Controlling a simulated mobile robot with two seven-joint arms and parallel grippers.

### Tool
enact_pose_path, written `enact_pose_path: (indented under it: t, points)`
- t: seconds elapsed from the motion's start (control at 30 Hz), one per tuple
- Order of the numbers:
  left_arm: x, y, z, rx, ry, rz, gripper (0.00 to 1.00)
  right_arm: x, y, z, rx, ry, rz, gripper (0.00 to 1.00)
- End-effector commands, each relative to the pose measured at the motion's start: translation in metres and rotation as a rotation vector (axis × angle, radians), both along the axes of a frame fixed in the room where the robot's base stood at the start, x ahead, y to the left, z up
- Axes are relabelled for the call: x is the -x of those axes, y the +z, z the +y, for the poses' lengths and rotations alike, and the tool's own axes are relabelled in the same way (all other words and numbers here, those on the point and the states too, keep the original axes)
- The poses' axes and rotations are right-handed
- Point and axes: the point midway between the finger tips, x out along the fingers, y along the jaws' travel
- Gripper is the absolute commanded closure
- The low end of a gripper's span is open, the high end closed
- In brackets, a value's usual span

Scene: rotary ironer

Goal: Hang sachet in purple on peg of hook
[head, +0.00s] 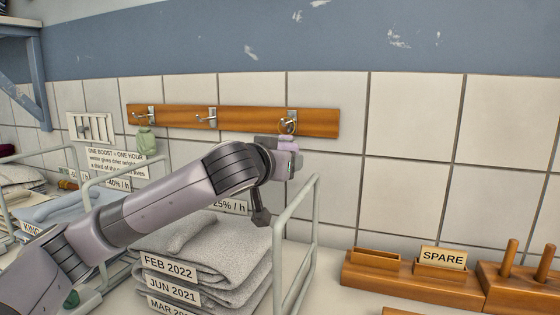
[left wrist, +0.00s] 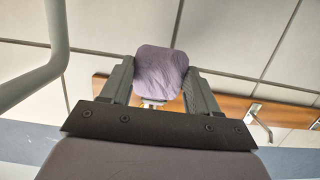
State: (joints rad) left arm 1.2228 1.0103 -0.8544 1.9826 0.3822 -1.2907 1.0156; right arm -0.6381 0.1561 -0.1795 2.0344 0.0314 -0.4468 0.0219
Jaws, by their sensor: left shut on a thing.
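The purple sachet (head: 291,146) is at the right-hand hook (head: 292,117) of the wooden rail (head: 250,120). My left gripper (head: 283,148) is shut on it, just below and in front of that hook. A small loop shows at the hook above the sachet; I cannot tell whether it is around the peg or only in front of it. In the left wrist view the sachet (left wrist: 160,72) sits between both fingers, with a bit of pale metal behind its lower edge. My right gripper is not in view.
A green sachet (head: 146,140) hangs on the left hook; the middle hook (head: 206,117) looks empty. Below my arm are stacked grey towels (head: 220,242) and a pale rack frame (head: 314,215). Wooden holders (head: 410,278) stand at the right. The wall right of the rail is clear.

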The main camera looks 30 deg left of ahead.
Motion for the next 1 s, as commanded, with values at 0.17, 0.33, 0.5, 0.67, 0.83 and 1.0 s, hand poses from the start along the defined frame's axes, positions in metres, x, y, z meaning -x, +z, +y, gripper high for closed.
enact_pose_path:
  t: [0.17,0.33,0.5,0.67,0.83,1.0]
  points:
    - [0.000,0.000,0.000,0.000,0.000,0.000,0.68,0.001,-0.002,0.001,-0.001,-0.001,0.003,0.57]
    - [0.000,0.000,0.000,0.000,0.000,0.000,0.10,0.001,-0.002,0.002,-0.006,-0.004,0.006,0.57]
    - [0.000,0.000,0.000,0.000,0.000,0.000,0.10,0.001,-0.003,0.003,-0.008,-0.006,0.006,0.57]
    - [0.004,0.001,-0.001,0.000,-0.002,0.000,0.10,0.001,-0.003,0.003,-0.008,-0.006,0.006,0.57]
    - [0.022,0.004,-0.006,0.000,-0.003,-0.001,0.10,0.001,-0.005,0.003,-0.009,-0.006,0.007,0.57]
    - [0.045,0.009,-0.011,-0.001,-0.002,-0.001,0.10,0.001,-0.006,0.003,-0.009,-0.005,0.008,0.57]
